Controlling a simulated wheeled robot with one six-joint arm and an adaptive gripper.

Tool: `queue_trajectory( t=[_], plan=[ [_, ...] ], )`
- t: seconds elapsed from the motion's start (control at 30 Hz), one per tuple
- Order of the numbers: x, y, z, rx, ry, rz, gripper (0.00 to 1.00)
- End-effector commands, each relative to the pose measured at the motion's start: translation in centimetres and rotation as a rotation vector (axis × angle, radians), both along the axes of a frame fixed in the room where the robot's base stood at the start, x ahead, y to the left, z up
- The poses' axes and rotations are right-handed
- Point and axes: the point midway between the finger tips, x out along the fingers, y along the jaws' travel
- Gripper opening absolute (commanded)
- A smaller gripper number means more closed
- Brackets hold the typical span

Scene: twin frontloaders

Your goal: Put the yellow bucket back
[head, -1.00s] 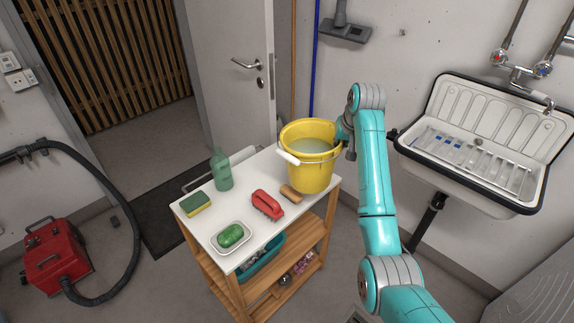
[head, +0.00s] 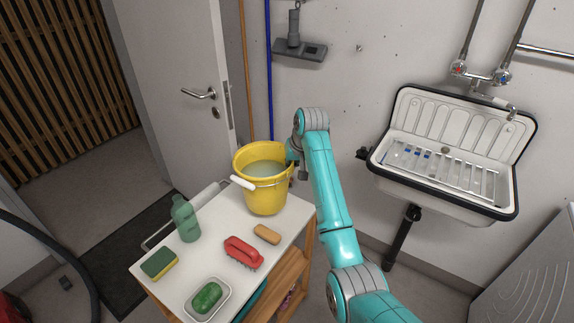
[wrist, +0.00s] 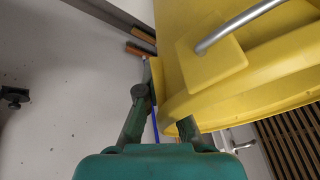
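The yellow bucket (head: 262,190), upright with cloudy liquid in it, is at the back of the white-topped cart (head: 215,222). Its wire handle with white grip hangs on the near side. I cannot tell whether its base touches the cart top. My gripper is at the bucket's right rim in the head view, its fingers largely hidden there. In the wrist view, the bucket wall (wrist: 250,75) fills the upper right, and my gripper (wrist: 168,108) straddles the rim, one finger outside, the other's tip hidden behind the wall. It looks shut on the rim.
On the cart stand a green bottle (head: 186,219), sponge (head: 159,263), red brush (head: 243,251), brown brush (head: 267,234) and soap in a dish (head: 207,297). A wall sink (head: 440,165) is at right. A door (head: 172,75) and poles stand behind the cart.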

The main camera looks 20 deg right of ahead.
Motion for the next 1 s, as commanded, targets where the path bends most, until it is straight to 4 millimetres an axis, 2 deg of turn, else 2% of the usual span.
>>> queue_trajectory(
  t=[0.33,0.7,0.97,1.0],
  plan=[
    [0.2,0.0,-1.7,0.001,-0.011,-0.001,0.0],
    [0.2,0.0,-5.6,0.001,-0.011,-0.002,0.0],
    [0.2,0.0,-5.8,0.001,-0.011,-0.001,0.0],
    [0.0,0.0,-6.4,0.0,-0.001,0.0,0.14]
  ],
)
